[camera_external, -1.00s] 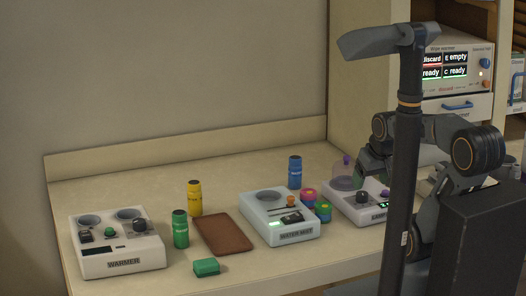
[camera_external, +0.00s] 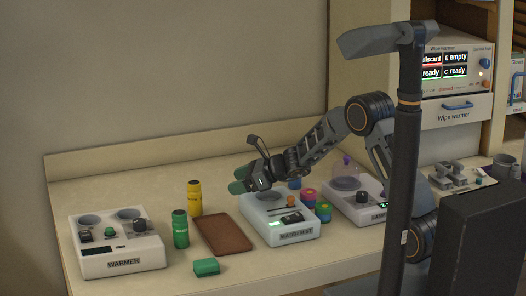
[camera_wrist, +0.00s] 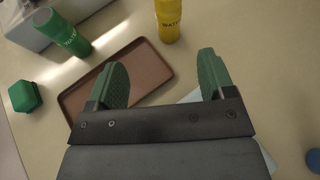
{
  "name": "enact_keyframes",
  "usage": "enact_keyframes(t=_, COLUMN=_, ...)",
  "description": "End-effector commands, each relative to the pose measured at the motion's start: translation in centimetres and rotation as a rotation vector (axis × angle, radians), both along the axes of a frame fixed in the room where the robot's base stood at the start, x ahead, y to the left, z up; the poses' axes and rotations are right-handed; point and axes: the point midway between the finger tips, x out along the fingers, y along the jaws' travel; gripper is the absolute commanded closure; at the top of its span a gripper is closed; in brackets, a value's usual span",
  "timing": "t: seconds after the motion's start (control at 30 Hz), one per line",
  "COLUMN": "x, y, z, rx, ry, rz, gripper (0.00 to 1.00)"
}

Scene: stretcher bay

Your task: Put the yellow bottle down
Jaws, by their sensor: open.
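The yellow bottle (camera_external: 194,198) stands upright on the counter, behind the brown tray (camera_external: 222,236) and near the green bottle (camera_external: 180,229). It also shows at the top of the wrist view (camera_wrist: 168,20), beyond my fingertips and apart from them. My gripper (camera_external: 241,180) is open and empty, above the counter to the right of the yellow bottle. In the wrist view its two green fingers (camera_wrist: 162,80) are spread apart, with the tray (camera_wrist: 148,75) below the left one.
The warmer (camera_external: 118,262) stands at the left, and a green block (camera_external: 206,267) lies in front of the tray. The white water unit (camera_external: 290,232) is below my arm. The tray is bare.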

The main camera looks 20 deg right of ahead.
Motion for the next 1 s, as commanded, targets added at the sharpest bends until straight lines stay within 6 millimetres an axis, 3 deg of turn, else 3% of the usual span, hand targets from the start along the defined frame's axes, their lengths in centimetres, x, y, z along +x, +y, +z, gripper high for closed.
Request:
enact_keyframes(t=0.17, x=1.5, y=1.0, z=-1.6, rx=0.061, ry=0.061, rz=-0.066, gripper=0.24)
enact_keyframes(t=0.5, x=4.7, y=5.3, z=-3.8, rx=0.067, ry=0.067, rz=-0.073, gripper=0.24)
enact_keyframes(t=1.0, x=6.9, y=8.1, z=-5.0, rx=0.066, ry=0.066, rz=-0.072, gripper=0.24)
